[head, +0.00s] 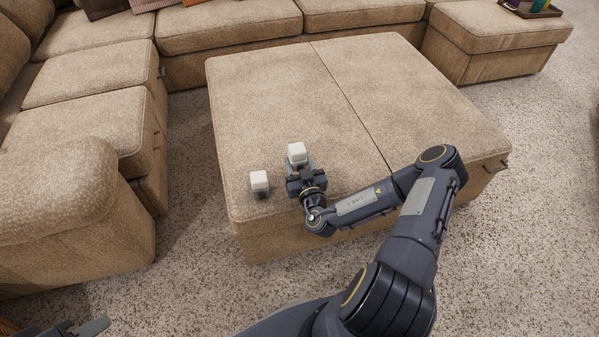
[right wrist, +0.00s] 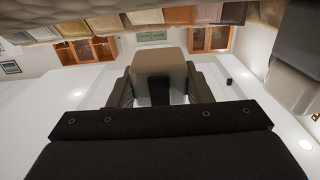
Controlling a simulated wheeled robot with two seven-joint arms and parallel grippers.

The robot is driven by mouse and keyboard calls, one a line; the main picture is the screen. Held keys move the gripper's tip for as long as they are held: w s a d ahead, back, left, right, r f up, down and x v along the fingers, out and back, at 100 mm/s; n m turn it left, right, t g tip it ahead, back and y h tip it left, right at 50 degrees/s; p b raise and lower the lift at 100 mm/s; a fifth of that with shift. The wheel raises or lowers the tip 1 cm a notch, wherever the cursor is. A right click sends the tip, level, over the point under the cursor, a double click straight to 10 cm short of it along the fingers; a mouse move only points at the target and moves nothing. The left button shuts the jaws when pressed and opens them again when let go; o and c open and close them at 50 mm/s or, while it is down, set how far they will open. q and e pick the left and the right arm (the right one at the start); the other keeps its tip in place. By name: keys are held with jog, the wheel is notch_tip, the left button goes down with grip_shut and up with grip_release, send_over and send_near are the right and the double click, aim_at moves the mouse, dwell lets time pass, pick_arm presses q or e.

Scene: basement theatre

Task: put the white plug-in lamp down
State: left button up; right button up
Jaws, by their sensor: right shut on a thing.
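Two white plug-in lamps with grey bases are at the near edge of the tan ottoman (head: 290,80). My right gripper (head: 299,165) is shut on one white lamp (head: 297,152), whose white top shows upright beyond the fingers. In the right wrist view this lamp (right wrist: 160,62) sits between the two fingers (right wrist: 160,88). I cannot tell whether its base touches the ottoman. The other white lamp (head: 259,182) stands upright on the ottoman just left of the gripper, apart from it. It also shows in the right wrist view (right wrist: 295,75). Part of my left gripper (head: 75,329) shows at the bottom left, cut off.
The ottoman top is clear to the back and right. A tan sectional sofa (head: 95,125) runs along the left and back. A tray (head: 530,10) with colourful things lies on the far right seat. Speckled carpet (head: 195,265) is open between sofa and ottoman.

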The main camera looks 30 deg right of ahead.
jog(key=f+b, duration=0.1)
jog(key=f, duration=0.1)
jog(key=f+b, duration=0.1)
jog(key=f, duration=0.1)
jog(key=shift+w+d+b, duration=0.15)
jog(key=shift+d+b, duration=0.15)
jog(key=shift+b, duration=0.05)
jog(key=shift+r, duration=0.15)
jog(key=shift+f, duration=0.35)
jog(key=o, duration=1.3)
jog(key=shift+r, duration=0.1)
